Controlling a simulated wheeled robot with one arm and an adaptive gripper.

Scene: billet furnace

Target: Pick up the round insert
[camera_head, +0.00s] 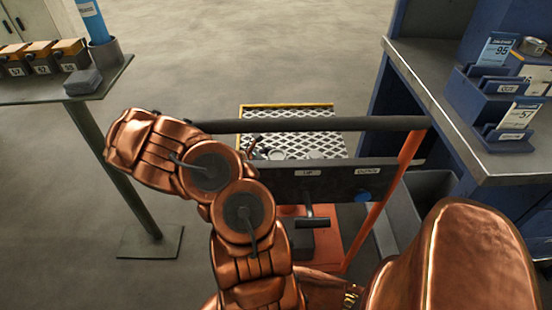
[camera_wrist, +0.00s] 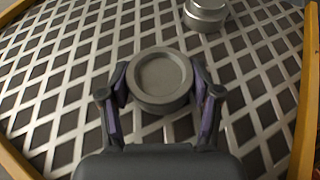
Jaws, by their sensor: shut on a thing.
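The round insert (camera_wrist: 158,78) is a grey disc with a raised rim and a shallow recessed face. In the wrist view it sits between the two fingers of my gripper (camera_wrist: 159,88), whose purple-lined pads flank it left and right. My gripper is shut on it. The insert is over a light diamond-mesh platform (camera_wrist: 65,75); I cannot tell if it still touches the mesh. In the head view my copper arm hides most of the gripper, and the mesh platform (camera_head: 310,145) shows beyond a dark handle bar.
A second shiny metal round part (camera_wrist: 205,14) stands on the mesh beyond the insert. A yellow edge (camera_head: 285,106) borders the platform. A dark bar (camera_head: 350,124) and labelled panel (camera_head: 340,178) stand in front. A workbench (camera_head: 470,120) is at right, a small table (camera_head: 105,85) at left.

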